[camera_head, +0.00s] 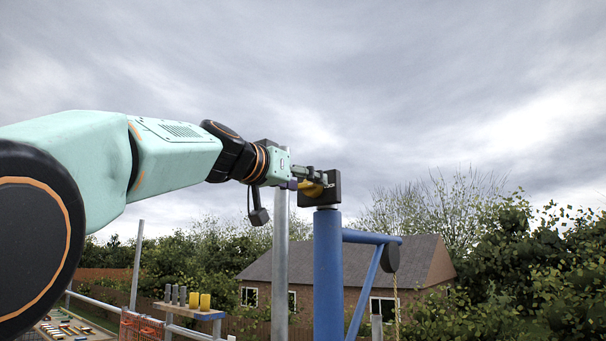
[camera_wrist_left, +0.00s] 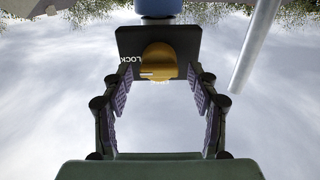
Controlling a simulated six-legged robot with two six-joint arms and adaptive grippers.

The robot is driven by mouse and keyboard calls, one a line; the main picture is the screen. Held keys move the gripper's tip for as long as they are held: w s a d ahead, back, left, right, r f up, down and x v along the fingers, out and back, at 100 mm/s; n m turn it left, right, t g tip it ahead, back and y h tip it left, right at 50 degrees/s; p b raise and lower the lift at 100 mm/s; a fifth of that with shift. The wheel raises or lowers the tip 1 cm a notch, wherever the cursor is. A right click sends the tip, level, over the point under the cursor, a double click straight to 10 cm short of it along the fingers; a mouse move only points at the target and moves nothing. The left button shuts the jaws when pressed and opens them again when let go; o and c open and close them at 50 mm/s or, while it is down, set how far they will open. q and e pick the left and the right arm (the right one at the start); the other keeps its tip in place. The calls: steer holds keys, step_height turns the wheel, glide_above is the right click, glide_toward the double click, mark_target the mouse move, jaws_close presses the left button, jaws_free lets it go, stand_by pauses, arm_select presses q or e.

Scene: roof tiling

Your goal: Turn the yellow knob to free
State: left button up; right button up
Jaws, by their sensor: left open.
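The yellow knob (camera_wrist_left: 159,62) sits on a dark plate (camera_wrist_left: 128,42) in the left wrist view. The word LOCK shows on the plate beside it; another label near the knob is too small to read. In the head view the knob (camera_head: 311,189) is partly hidden by my gripper, and the plate (camera_head: 333,188) tops a blue post (camera_head: 327,270). My left gripper (camera_head: 318,178) is open at the plate. In the left wrist view its fingers (camera_wrist_left: 159,84) stand apart on either side of the knob, with gaps to it. My right gripper is not in view.
A grey metal pole (camera_head: 280,260) stands just left of the blue post, close to my left wrist. A blue brace arm with a dark wheel (camera_head: 390,257) reaches right from the post. A shelf with yellow cylinders (camera_head: 205,302) is lower left. Open sky lies above.

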arm_select(q)
steer(key=shift+w+d+f, duration=0.15)
steer(key=shift+w+d, duration=0.15)
steer(key=shift+d, duration=0.1)
steer(key=shift+s+a, duration=0.2)
steer(key=shift+a, duration=0.15)
steer(key=c, duration=0.5)
steer(key=shift+d, duration=0.1)
steer(key=c, duration=0.7)
steer(key=shift+o, duration=0.2)
